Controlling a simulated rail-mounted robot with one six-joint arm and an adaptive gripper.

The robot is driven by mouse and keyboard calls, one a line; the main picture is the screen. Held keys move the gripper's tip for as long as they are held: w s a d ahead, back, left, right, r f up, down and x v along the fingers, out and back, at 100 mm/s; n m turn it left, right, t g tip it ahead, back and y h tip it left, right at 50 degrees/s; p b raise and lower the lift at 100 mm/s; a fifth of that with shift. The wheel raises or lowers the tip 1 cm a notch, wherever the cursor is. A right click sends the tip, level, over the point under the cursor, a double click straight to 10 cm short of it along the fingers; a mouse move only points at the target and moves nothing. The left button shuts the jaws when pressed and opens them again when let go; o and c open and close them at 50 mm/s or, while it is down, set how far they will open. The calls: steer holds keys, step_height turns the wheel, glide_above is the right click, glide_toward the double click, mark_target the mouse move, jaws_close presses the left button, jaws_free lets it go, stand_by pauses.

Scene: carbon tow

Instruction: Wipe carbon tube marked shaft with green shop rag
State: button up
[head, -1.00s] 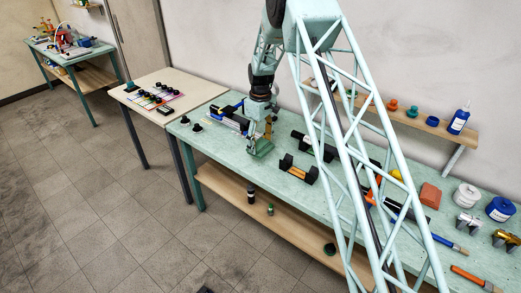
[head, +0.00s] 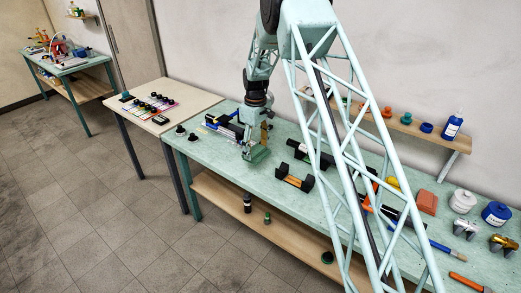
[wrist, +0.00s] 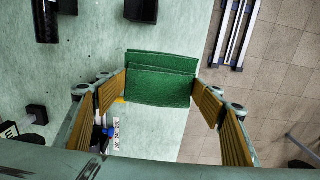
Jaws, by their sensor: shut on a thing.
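My gripper (head: 255,153) is over the left part of the pale green workbench (head: 345,215). In the wrist view, its yellow-padded fingers (wrist: 160,90) are shut on the green shop rag (wrist: 160,85), a folded flat pad held between the tips. Dark tube-like pieces lie on the bench: one (head: 301,150) right of my gripper and one (head: 224,128) beside a blue part to its left. No shaft marking can be read, so I cannot tell which is the marked tube. In the wrist view a black cylinder (wrist: 46,22) shows at upper left.
A black-ended holder with an orange strip (head: 293,180) stands right of my gripper. Tools, an orange block (head: 427,202) and tubs (head: 462,201) fill the bench's right side. A wall shelf (head: 405,122) hangs behind. A beige table (head: 140,105) adjoins at left.

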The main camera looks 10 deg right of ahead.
steer(key=s+f+m+b, duration=0.2)
steer(key=s+m+b, duration=0.2)
steer(key=s, duration=0.4)
steer(key=s+f+m+b, duration=0.2)
steer(key=s+m+b, duration=0.2)
steer(key=s+b, duration=0.3)
steer(key=shift+s+f, duration=0.25)
steer(key=shift+s, duration=0.9)
steer(key=shift+d, duration=0.15)
